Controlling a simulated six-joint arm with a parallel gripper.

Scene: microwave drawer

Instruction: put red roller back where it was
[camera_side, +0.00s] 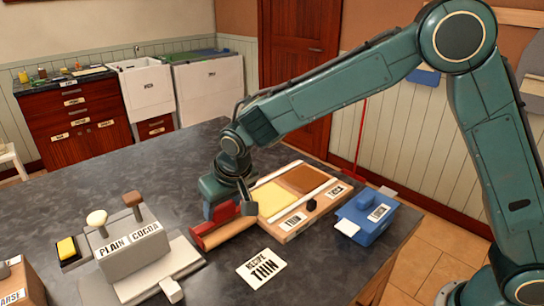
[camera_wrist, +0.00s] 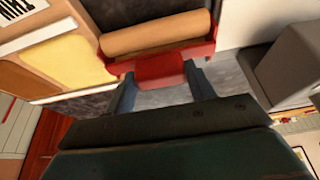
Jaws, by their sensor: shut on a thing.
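The red roller (camera_side: 213,228) has a red frame and a tan wooden cylinder. My gripper (camera_side: 234,207) is shut on its red handle, just left of the dough board. In the wrist view the red handle (camera_wrist: 160,70) sits between my two fingers (camera_wrist: 162,88), with the tan cylinder (camera_wrist: 157,35) beyond it. The roller is low over the dark table, close to the board's left edge; I cannot tell whether it touches the table. My wrist hides part of the handle in the side view.
The dough board (camera_side: 282,239) holds a yellow and a brown sheet, with labels and a black knob in front. A blue box (camera_side: 366,212) stands right of it. A "RECIPE THIN" card (camera_side: 262,268) lies in front. A grey PLAIN/COCOA lever machine (camera_side: 128,262) stands left.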

